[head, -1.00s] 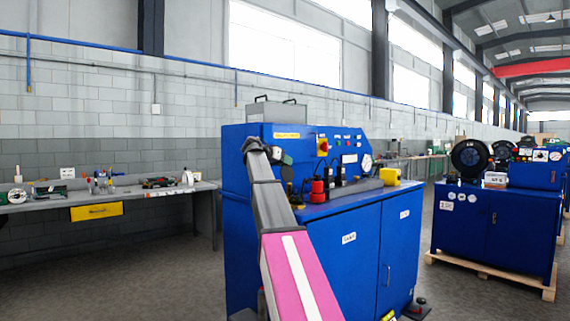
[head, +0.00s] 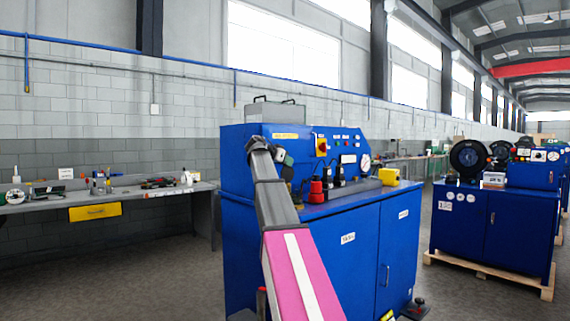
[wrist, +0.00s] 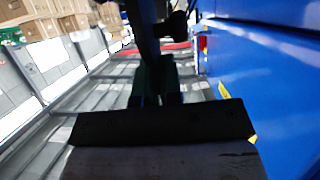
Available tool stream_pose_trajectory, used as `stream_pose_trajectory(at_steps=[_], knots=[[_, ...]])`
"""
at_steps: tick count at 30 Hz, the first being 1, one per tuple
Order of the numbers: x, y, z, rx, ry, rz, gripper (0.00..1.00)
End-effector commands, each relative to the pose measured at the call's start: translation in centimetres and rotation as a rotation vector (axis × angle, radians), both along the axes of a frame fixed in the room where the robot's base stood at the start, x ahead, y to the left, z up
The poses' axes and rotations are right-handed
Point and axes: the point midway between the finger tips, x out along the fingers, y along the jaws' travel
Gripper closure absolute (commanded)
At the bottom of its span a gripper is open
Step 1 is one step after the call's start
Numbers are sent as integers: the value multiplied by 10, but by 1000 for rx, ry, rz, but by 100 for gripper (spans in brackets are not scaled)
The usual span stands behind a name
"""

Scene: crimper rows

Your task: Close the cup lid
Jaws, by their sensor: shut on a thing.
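My gripper (head: 281,157) is in front of the upper body of the blue machine, above its worktop. In the wrist view my gripper (wrist: 156,68) is a dark outline. It is shut on a dark, narrow object (wrist: 144,28) that reaches past the fingers to the top edge. I cannot tell what this object is. I cannot clearly make out a cup or a lid in either view. A red piece with a dark base (head: 316,190) stands on the worktop to the right of my gripper, apart from it.
The blue machine (head: 345,265) fills the middle, with black upright parts (head: 339,175) and a yellow block (head: 389,176) on its worktop. A grey bench (head: 150,195) with tools is at left. Another blue machine (head: 475,235) on a pallet is at right. Floor lies open between them.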

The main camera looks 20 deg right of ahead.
Motion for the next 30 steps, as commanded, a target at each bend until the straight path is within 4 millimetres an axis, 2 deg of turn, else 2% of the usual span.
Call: stream_pose_trajectory(at_steps=[3, 14, 30], knots=[[-13, -3, -1, 40, -106, 2, 100], [-44, -14, -9, 156, -427, 2, 100], [-79, -27, -38, 330, -903, 3, 100]])
